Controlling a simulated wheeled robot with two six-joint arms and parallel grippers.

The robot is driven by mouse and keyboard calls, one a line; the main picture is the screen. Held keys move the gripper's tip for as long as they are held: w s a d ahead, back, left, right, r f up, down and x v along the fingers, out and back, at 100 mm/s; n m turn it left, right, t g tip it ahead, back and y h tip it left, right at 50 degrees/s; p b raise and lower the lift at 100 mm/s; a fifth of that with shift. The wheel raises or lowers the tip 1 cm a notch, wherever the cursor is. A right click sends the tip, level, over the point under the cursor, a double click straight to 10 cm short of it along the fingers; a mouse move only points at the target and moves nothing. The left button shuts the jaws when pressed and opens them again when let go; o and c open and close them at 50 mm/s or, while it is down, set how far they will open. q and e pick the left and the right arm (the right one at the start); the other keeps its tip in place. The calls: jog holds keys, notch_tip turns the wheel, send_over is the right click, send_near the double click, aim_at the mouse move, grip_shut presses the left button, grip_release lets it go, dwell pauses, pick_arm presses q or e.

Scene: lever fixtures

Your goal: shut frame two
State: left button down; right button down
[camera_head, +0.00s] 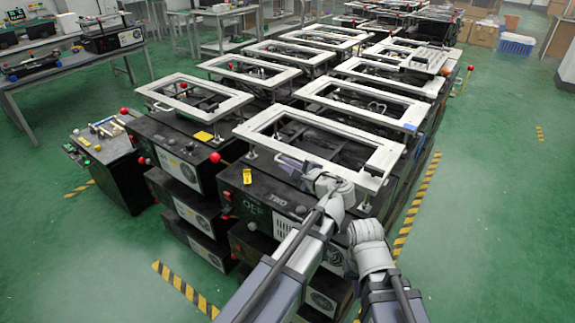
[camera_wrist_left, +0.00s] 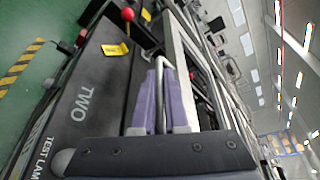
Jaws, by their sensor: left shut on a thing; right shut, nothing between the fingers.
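Frame two is a white rectangular frame (camera_head: 262,120) above the black fixture box labelled TWO (camera_head: 290,208) in the head view. It stands raised, with a gap and metal posts showing between it and the box. My left gripper (camera_head: 291,163) is at the frame's near edge. In the left wrist view, its purple fingers (camera_wrist_left: 165,98) are shut on the metal handle (camera_wrist_left: 161,75) beside the white frame bar (camera_wrist_left: 187,70). The TWO label shows on the box (camera_wrist_left: 75,110). My right arm's wrist shows right of the left arm, but its fingers are hidden.
A fixture with a white frame (camera_head: 172,85) stands to the left, and more fixtures run in rows behind. A red ball knob (camera_head: 215,157) and a yellow tag (camera_head: 247,176) are at the box's left. Green floor with striped tape (camera_head: 415,205) is clear on the right.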

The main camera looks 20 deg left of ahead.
dwell(0.8)
pick_arm(q)
notch_tip(320, 180, up, 2)
jog(key=shift+r+p, duration=0.15)
jog(key=shift+p, duration=1)
jog(key=c, duration=0.9)
grip_release()
jog(key=shift+c, duration=0.2)
